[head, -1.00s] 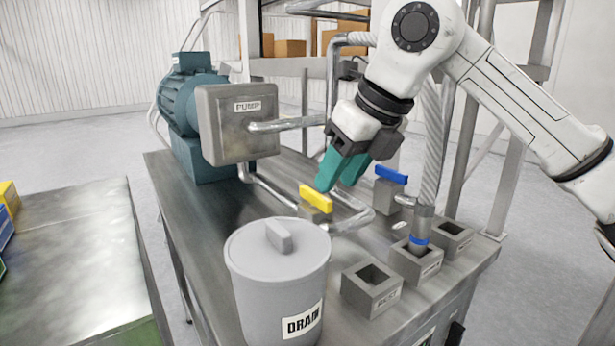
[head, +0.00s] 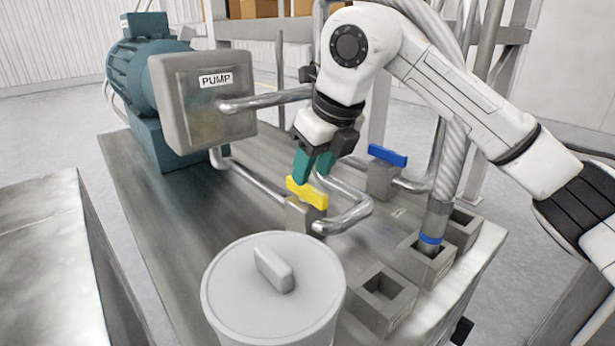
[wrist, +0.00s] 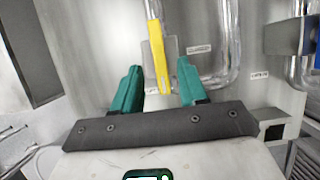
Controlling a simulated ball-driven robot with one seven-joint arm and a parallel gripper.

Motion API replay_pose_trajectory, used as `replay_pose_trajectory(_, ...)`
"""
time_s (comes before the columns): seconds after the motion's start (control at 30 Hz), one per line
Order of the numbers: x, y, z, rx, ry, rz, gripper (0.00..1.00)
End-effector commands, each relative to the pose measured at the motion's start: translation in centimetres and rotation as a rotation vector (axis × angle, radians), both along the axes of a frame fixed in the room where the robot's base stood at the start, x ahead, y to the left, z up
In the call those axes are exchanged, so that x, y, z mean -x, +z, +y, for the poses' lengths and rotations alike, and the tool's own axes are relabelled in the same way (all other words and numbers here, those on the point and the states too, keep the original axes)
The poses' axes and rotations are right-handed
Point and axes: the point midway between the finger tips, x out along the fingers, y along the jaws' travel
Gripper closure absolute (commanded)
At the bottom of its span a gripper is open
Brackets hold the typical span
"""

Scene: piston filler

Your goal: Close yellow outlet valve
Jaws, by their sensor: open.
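The yellow outlet valve handle (head: 306,193) sits on a small grey block on the metal bench, joined to a bent steel pipe. My gripper (head: 313,175) is just above and behind the handle in the head view, with teal fingers pointing down. In the wrist view the yellow handle (wrist: 157,57) runs lengthwise ahead of and between the fingertips of my gripper (wrist: 161,70). The fingers are apart with nothing between them gripped. I cannot tell whether a finger touches the handle.
A blue-handled valve (head: 387,156) stands to the right behind. A grey lidded drum (head: 235,290) is in front. Square sockets (head: 384,300) line the right edge, one holding a blue-ringed hose (head: 436,225). The pump box (head: 200,115) is at the left back.

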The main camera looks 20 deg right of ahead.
Motion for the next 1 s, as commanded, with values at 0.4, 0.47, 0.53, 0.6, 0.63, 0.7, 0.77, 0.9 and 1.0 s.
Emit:
replay_pose_trajectory(0.4, -1.4, -3.6, 0.5, -0.001, 0.002, 0.0, 0.57)
replay_pose_trajectory(0.47, -1.4, -3.6, 0.5, -0.001, 0.001, 0.0, 0.57)
replay_pose_trajectory(0.53, -1.4, -3.6, 0.5, -0.001, 0.001, 0.0, 0.57)
replay_pose_trajectory(0.6, -1.4, -3.6, 0.5, -0.001, 0.001, 0.0, 0.57)
replay_pose_trajectory(0.63, -1.4, -3.6, 0.5, -0.001, 0.001, 0.0, 0.57)
replay_pose_trajectory(0.7, -1.4, -3.6, 0.5, -0.001, 0.001, 0.0, 0.63)
replay_pose_trajectory(0.77, -1.4, -3.6, 0.5, -0.001, 0.001, 0.0, 0.69)
replay_pose_trajectory(0.9, -1.4, -3.6, 0.5, -0.001, 0.001, -0.001, 0.82)
replay_pose_trajectory(1.0, -1.4, -3.6, 0.5, -0.001, 0.001, -0.001, 0.92)
